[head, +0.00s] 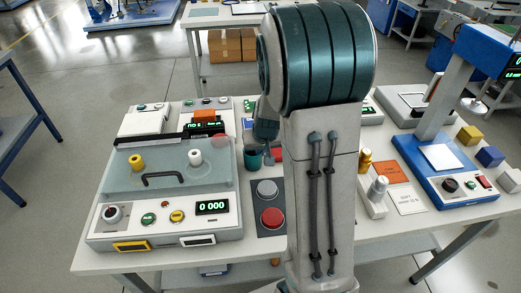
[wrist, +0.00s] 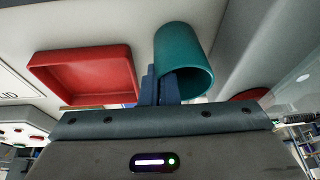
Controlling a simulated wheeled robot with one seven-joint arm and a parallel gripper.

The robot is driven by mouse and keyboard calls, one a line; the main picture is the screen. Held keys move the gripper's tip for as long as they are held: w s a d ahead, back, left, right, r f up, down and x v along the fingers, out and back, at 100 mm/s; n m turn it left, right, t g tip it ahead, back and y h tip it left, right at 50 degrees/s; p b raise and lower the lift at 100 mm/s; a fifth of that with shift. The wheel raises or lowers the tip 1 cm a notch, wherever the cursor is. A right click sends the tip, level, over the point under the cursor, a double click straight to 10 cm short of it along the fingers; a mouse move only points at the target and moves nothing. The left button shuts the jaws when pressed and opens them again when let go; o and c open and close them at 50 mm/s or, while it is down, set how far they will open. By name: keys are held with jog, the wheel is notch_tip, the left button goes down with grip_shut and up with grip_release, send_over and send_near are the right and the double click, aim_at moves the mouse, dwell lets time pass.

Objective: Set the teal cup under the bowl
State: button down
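The teal cup (wrist: 184,58) shows large in the wrist view, its open rim facing the camera. My gripper (wrist: 161,84) has its blue fingers close together at the cup's left wall, one outside and one apparently inside the rim; it looks shut on that wall. In the head view the cup (head: 254,160) is a small teal shape below my gripper (head: 264,146), partly hidden by my arm, just right of the grey machine. I cannot make out a clear bowl; a pale round dish (head: 474,105) at the far right may be it.
A red tray (wrist: 85,75) lies beside the cup. The grey machine (head: 165,180) with a clear cover fills the left of the table. A blue press (head: 445,165), coloured cubes and grey and red buttons (head: 270,218) stand around. My arm hides the table's middle.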

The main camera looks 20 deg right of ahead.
jog(key=c, duration=1.7)
grip_release()
jog(key=p+v, duration=0.1)
jog(key=v, duration=1.1)
jog(key=s+a+r+n, duration=0.1)
jog(key=s+a+r, duration=0.1)
jog(key=s+a, duration=0.2)
jog(key=s, duration=0.3)
jog(key=shift+s+a+y, duration=0.15)
jog(key=shift+a+y, duration=0.15)
jog(key=shift+o, duration=0.6)
jog(key=s+a+n+g, duration=0.1)
jog(key=s+a, duration=0.2)
jog(key=s, duration=0.7)
jog(key=shift+a+r, duration=0.15)
jog(key=shift+a, duration=0.1)
jog(key=shift+s, duration=0.2)
